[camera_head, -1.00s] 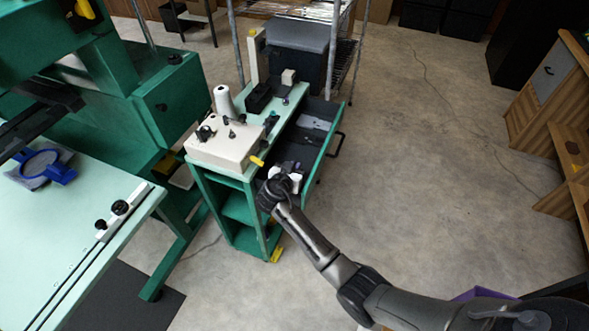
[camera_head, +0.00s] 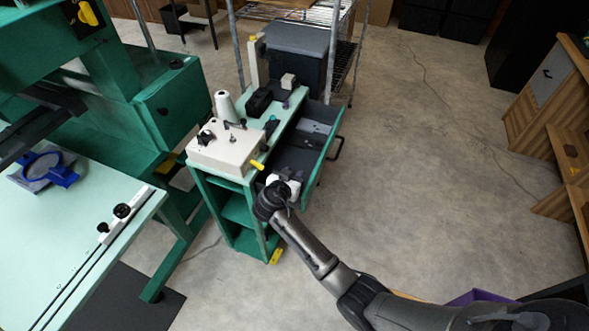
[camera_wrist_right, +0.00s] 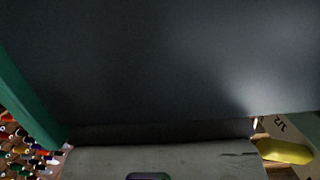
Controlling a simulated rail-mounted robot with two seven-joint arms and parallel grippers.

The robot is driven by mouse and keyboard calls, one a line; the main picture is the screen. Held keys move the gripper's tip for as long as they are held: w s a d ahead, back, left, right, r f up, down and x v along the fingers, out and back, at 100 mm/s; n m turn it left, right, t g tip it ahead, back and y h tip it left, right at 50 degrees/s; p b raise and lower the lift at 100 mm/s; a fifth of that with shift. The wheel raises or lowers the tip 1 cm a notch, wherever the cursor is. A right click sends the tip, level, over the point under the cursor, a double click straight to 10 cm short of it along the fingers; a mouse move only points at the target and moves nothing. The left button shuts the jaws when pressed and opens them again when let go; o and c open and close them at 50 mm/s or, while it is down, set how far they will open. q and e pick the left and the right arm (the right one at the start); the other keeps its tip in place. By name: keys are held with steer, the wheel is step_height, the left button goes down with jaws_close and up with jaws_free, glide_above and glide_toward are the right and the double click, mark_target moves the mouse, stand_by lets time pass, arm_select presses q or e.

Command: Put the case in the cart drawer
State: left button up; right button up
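The green cart (camera_head: 239,211) stands in the middle of the head view with its drawer (camera_head: 325,153) pulled out to the right. The drawer's dark inside shows, with small pale grey items (camera_head: 317,127) at its far end. My right gripper (camera_head: 291,178) is at the drawer's near end. Its fingers are too small to read, and small dark shapes beside them are unclear. I cannot pick out the case for certain. In the right wrist view a large dark grey surface (camera_wrist_right: 150,60) fills most of the picture. My left gripper is not in view.
A cream box (camera_head: 222,150), a white cone (camera_head: 225,105) and a black box (camera_head: 258,102) stand on the cart top. A pale green table (camera_head: 75,230) is at left, a wire rack (camera_head: 343,60) behind. The floor at right is clear.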

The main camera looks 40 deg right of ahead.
steer(key=p+v, duration=0.1)
steer(key=v, duration=0.9)
steer(key=shift+r+p, duration=0.2)
steer(key=shift+p, duration=0.2)
steer(key=shift+w, duration=0.1)
